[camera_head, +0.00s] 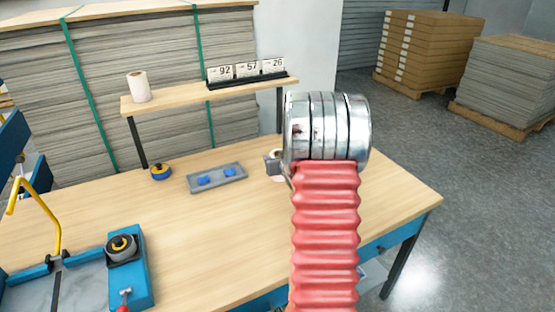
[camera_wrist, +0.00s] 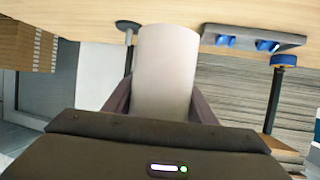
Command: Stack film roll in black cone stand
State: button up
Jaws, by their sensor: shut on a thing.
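My gripper (camera_wrist: 160,100) is shut on a pale, whitish film roll (camera_wrist: 166,72), which stands out between its fingers in the wrist view. In the head view my arm hides most of the gripper and roll; only a grey gripper edge (camera_head: 272,161) shows over the right part of the table. A dark round base with a short stem, likely the black cone stand (camera_wrist: 128,25), is on the table beside the held roll in the inverted wrist view. I cannot make it out in the head view, where my arm may hide it.
A grey tray (camera_head: 217,186) with blue pieces and a blue-yellow roll (camera_head: 160,172) lie on the wooden table (camera_head: 205,225). Another white roll (camera_head: 139,87) stands on the raised shelf (camera_head: 180,98) beside number cards (camera_head: 246,70). A blue device (camera_head: 129,278) is at front left.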

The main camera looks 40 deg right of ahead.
jog(key=w+a+n+y, duration=0.2)
jog(key=w+a, duration=0.3)
jog(key=a, duration=0.7)
jog(key=s+a+r+n+t+y, duration=0.1)
jog(key=a+n+y, duration=0.2)
jog(key=a, duration=3.2)
jog(key=shift+r+n+t+y, duration=0.4)
jog(key=shift+y, duration=0.4)
jog(key=shift+s, duration=0.15)
